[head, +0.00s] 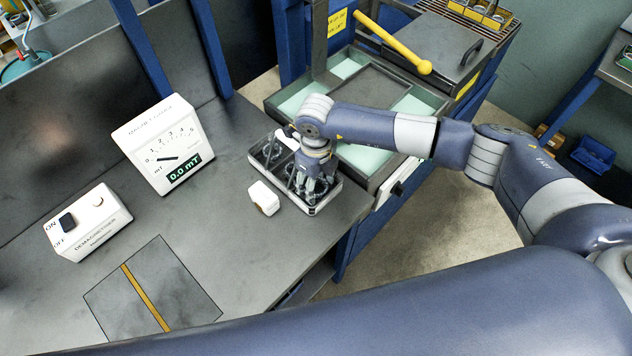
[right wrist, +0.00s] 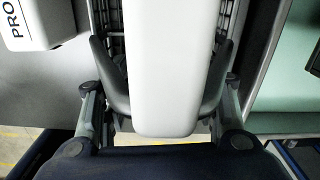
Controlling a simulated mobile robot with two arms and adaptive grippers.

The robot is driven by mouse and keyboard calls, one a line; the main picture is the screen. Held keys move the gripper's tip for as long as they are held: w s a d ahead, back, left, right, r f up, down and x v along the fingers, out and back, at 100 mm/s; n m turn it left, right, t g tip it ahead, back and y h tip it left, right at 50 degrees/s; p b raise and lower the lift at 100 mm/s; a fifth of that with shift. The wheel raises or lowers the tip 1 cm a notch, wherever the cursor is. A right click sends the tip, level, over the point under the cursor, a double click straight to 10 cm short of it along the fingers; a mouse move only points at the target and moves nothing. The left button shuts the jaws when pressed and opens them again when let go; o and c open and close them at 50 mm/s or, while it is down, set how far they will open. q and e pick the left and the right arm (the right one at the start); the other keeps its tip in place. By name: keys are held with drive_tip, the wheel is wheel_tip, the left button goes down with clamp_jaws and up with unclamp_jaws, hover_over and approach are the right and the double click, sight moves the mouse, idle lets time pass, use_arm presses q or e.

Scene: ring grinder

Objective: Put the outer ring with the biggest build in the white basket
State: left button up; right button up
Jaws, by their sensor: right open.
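A basket with a pale rim and dark mesh inside (head: 337,191) stands near the bench's right edge; a divider splits it into two compartments. Dark curved shapes, perhaps rings, show in its left compartment, but I cannot tell their sizes or which is the outer ring with the biggest build. My right gripper (head: 314,192) points down over or into the right compartment, open. In the right wrist view its fingers (right wrist: 165,95) stand apart on both sides of a long white shape I cannot identify, which hides what lies between them. My left gripper is not in view.
A small white box marked PRO (head: 264,198) stands left of the basket; it also shows in the wrist view (right wrist: 40,20). A green-lined tray (head: 370,160) adjoins right.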

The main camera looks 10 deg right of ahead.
wheel_tip(320, 180, up, 12)
drive_tip(key=b, duration=0.4)
drive_tip(key=shift+f, duration=0.2)
